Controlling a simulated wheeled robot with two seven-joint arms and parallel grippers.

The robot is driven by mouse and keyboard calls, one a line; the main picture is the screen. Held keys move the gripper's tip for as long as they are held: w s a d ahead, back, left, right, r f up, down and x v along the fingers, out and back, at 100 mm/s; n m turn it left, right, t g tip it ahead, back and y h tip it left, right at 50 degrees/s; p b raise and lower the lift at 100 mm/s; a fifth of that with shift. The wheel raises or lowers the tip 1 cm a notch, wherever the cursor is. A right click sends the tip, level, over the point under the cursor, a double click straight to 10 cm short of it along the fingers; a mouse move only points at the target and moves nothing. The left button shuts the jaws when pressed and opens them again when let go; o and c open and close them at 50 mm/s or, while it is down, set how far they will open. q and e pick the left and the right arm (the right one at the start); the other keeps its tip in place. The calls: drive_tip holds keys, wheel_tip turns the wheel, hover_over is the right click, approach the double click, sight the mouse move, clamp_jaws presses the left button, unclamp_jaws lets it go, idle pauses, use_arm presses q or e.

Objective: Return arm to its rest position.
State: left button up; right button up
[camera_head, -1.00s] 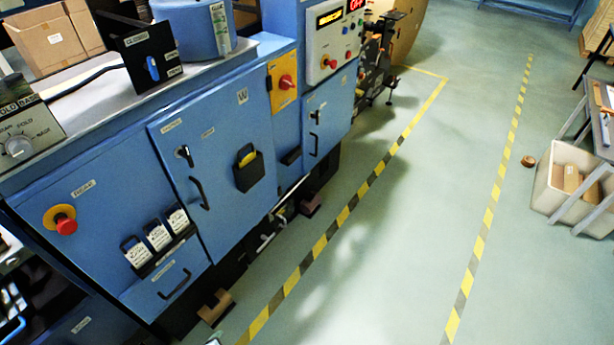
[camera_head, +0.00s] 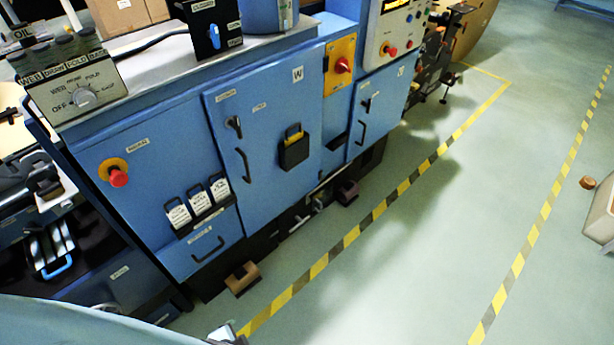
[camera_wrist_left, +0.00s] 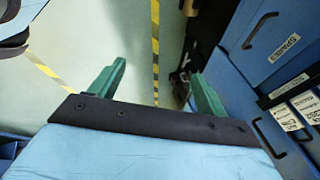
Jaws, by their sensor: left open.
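My left gripper (camera_wrist_left: 160,70) shows in the left wrist view. Its two green fingers are spread apart with nothing between them. The floor with a yellow-black striped line lies beyond the fingers, and the blue machine is to their right. In the head view a pale blue rounded surface (camera_head: 70,325) at the bottom left looks like part of my own arm. The left fingers cannot be made out there. My right gripper is in neither view.
A blue machine (camera_head: 270,150) with doors, handles and a red stop button (camera_head: 118,178) fills the left and middle. A brown block (camera_head: 243,278) lies at its foot. Green floor (camera_head: 450,215) between striped lines is clear. A pale bin (camera_head: 600,220) is cut off at the right edge.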

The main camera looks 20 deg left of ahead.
use_arm(q)
drive_tip(key=s+f+n+g+b, duration=0.2)
drive_tip(key=s+f+n+b, duration=0.1)
drive_tip(key=s+f+b, duration=0.4)
drive_tip(key=s+f+n+g+h+b, duration=0.1)
drive_tip(key=s+f+b, duration=0.6)
drive_tip(key=f, duration=0.7)
drive_tip(key=s+n+g, duration=0.1)
drive_tip(key=s+n, duration=0.1)
drive_tip(key=shift+s+d, duration=0.25)
drive_tip(key=shift+s, duration=0.05)
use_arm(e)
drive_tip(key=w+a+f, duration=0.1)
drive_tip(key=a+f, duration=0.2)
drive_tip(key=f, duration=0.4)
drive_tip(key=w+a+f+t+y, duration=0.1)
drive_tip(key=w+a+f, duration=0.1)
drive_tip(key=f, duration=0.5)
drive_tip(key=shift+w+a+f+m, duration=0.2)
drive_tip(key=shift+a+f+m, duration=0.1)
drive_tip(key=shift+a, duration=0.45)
